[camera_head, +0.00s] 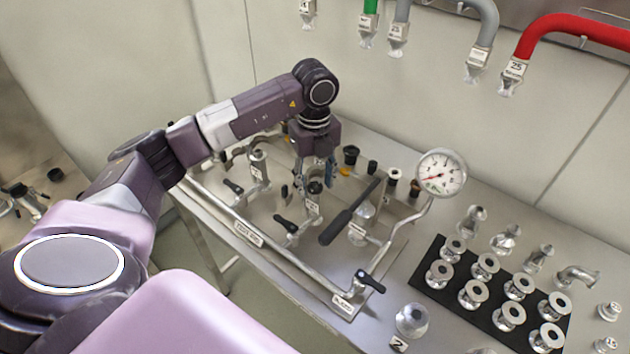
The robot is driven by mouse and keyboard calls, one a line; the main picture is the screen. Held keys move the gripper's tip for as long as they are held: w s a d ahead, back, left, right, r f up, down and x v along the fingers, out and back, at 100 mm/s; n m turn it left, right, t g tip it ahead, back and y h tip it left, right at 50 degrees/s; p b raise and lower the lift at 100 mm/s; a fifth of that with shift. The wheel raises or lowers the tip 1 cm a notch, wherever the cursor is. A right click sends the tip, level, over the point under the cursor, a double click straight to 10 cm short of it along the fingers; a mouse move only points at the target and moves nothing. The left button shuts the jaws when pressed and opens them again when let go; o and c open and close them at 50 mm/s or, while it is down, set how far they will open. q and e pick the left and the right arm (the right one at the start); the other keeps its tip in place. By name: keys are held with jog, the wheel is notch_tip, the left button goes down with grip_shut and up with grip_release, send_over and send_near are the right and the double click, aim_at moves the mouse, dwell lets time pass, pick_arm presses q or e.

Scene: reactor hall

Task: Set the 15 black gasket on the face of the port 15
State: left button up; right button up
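My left gripper (316,178) points down over the middle of the metal piping rig, just above an upright port (314,197). The port has a dark top and a small white label on its front; the label's number is too small to read. I cannot tell whether the dark ring at the top is the black gasket, or whether it lies on the port face or between the fingers. The fingers are small and partly hidden, so their opening is unclear. My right gripper is not in view.
The rig has black-handled valves (287,224), a long black lever (350,212) and a pressure gauge (441,172) close by on the right. A black mat (432,268) with several metal flanged fittings lies at the right. Coloured hoses, including a red one (570,24), hang on the wall.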

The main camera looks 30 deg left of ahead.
pick_arm(q)
jog(key=shift+r, duration=0.1)
notch_tip(320, 180, up, 12)
dwell(0.5)
